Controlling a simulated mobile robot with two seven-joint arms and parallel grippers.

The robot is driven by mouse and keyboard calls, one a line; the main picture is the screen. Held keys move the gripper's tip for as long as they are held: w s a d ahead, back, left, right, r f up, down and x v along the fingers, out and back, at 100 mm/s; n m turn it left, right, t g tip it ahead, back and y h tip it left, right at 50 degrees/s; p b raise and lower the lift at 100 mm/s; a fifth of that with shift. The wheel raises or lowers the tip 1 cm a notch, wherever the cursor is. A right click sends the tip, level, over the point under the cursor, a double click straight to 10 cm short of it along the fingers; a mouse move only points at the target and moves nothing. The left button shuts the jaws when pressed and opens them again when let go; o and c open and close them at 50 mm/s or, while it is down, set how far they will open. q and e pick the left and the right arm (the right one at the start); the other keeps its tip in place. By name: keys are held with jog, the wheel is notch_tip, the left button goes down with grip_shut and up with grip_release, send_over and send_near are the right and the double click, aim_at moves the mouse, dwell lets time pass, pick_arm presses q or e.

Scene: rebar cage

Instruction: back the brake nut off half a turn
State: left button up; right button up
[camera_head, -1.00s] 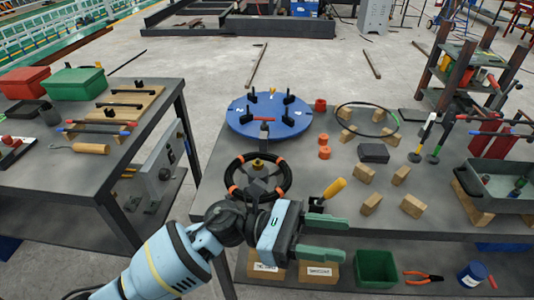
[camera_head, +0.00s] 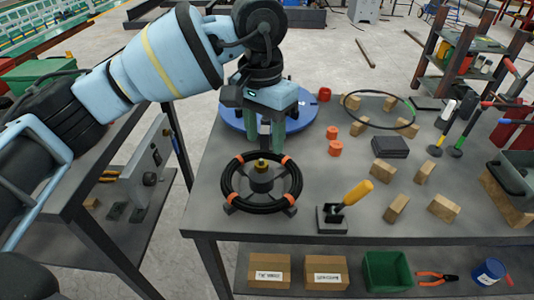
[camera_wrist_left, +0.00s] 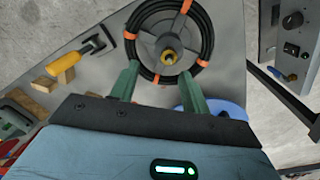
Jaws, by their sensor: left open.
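The brass-yellow brake nut (camera_head: 262,165) sits at the centre of a black wire coil with orange bands (camera_head: 233,190), on a spool on the table. My left gripper (camera_head: 265,140) is open and empty, fingers pointing down, above and just behind the nut in the head view. In the left wrist view the nut (camera_wrist_left: 169,56) shows just beyond and between the green fingertips (camera_wrist_left: 159,70), apart from them. My right gripper is not in view.
A yellow-handled tool (camera_head: 357,193) stands right of the coil. The blue round plate (camera_head: 302,118) lies behind, partly hidden by my arm. Wooden blocks (camera_head: 397,208), orange rings (camera_head: 335,148) and a large black hoop (camera_head: 378,93) lie further right.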

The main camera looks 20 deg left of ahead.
aim_at(261, 162)
pick_arm(q)
jog(key=shift+w+a+r+y, duration=0.3)
jog(key=shift+w+a+r, duration=0.05)
jog(key=shift+a+r, duration=0.2)
jog(key=shift+f, duration=3.95)
jog(key=c, duration=1)
